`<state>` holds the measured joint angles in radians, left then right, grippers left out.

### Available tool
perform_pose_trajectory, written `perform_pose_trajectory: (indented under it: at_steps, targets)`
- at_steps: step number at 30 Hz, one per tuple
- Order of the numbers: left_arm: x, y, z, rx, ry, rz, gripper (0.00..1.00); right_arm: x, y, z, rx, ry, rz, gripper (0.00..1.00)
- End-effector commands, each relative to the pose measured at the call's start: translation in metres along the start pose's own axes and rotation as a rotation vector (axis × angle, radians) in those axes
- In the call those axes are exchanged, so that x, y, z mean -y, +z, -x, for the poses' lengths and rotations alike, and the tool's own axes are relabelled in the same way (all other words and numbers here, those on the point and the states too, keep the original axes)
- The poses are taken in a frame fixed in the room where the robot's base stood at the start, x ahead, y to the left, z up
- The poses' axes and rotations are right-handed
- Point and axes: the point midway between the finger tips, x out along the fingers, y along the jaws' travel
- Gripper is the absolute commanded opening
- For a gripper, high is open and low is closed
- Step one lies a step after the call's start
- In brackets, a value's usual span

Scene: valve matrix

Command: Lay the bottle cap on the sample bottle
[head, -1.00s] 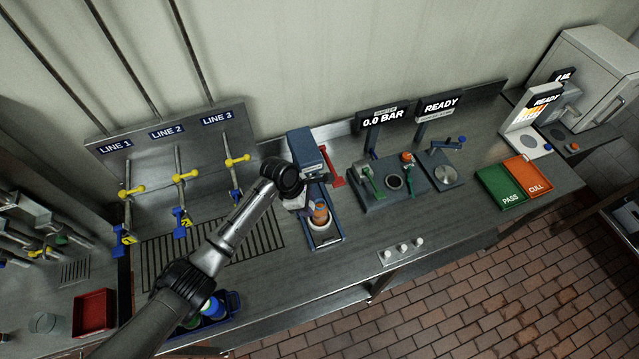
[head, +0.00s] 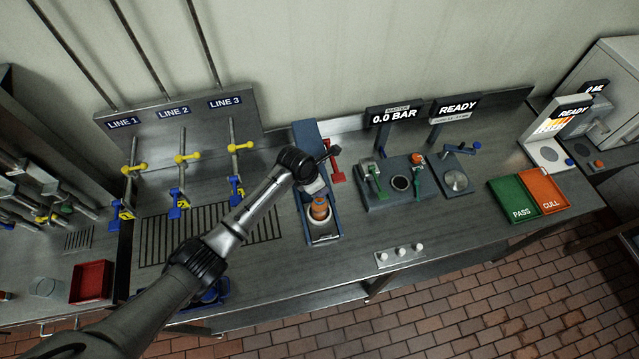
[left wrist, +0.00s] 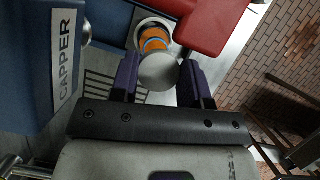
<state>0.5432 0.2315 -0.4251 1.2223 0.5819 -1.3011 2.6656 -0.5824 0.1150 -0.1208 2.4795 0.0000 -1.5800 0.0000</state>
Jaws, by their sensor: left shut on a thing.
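The sample bottle (head: 320,208), with an orange body, stands upright in the pale round holder of the blue capper (head: 327,238). In the left wrist view the bottle (left wrist: 154,43) shows orange with a blue band, just beyond my fingers. My left gripper (left wrist: 160,82) is shut on the bottle cap (left wrist: 159,71), a pale grey disc between the dark purple fingers. The cap overlaps the near side of the bottle in that view; I cannot tell whether they touch. In the head view my wrist hides the cap and fingertips. My right gripper is not in view.
The capper's blue housing (left wrist: 28,62) stands close on the left in the wrist view, and its red lever (head: 335,172) is close on the other side.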

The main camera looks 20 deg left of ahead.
Motion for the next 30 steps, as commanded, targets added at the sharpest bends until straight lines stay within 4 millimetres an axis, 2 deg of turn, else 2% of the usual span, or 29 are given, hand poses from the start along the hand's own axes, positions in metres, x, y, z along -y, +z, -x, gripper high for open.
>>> perform_pose_trajectory:
  at_steps: [20, 30]
  targets:
    - [0.000, -0.016, -0.037, -0.001, 0.000, 0.000, 0.20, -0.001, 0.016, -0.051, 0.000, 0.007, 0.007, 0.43]
    - [0.000, -0.020, -0.049, 0.000, -0.001, 0.000, 0.20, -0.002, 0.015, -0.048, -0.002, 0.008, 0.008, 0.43]
